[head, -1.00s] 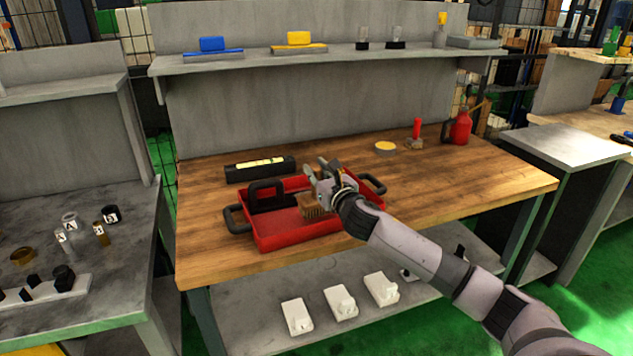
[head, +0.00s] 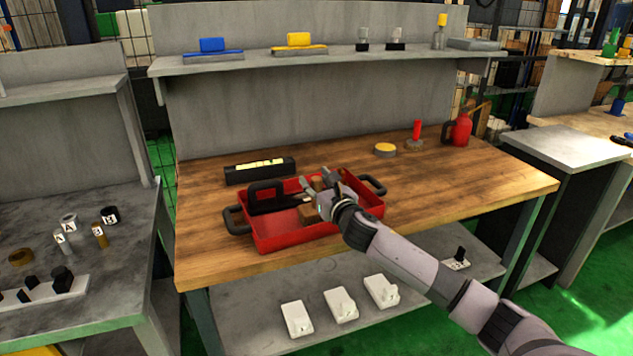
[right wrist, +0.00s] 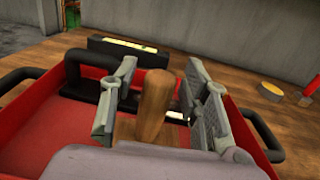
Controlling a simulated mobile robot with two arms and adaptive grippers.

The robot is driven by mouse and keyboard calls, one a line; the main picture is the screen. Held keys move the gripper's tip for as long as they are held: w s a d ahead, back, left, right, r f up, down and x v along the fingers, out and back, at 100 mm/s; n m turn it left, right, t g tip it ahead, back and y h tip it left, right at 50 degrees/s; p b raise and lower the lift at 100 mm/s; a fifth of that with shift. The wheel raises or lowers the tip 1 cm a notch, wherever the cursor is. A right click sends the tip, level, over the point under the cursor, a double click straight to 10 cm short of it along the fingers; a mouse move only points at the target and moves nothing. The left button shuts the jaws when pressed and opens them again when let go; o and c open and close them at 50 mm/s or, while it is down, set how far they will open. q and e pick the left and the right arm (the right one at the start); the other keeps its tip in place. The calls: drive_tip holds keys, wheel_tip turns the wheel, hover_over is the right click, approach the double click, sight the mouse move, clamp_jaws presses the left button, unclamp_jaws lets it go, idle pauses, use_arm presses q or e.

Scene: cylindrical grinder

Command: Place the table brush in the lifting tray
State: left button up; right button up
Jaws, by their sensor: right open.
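The table brush, with a brown wooden handle, is in the red lifting tray (head: 290,238). Its block (head: 308,214) shows low in the tray's right half, partly hidden by my gripper. In the right wrist view its handle (right wrist: 154,106) stands up between the fingers, with a gap on both sides. My right gripper (head: 319,182) is open around the handle, over the tray; it also shows in the right wrist view (right wrist: 160,88). The brush's underside is hidden, so full contact with the tray floor cannot be told. My left gripper is not in view.
A black-handled tool (head: 268,193) lies in the tray's left part. A black level (head: 260,170) lies behind the tray. A yellow-topped round tin (head: 385,149), a red-handled tool (head: 416,134) and a red can (head: 461,129) stand further right. The table's right front is clear.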

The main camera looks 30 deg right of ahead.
drive_tip(key=shift+r, duration=0.1)
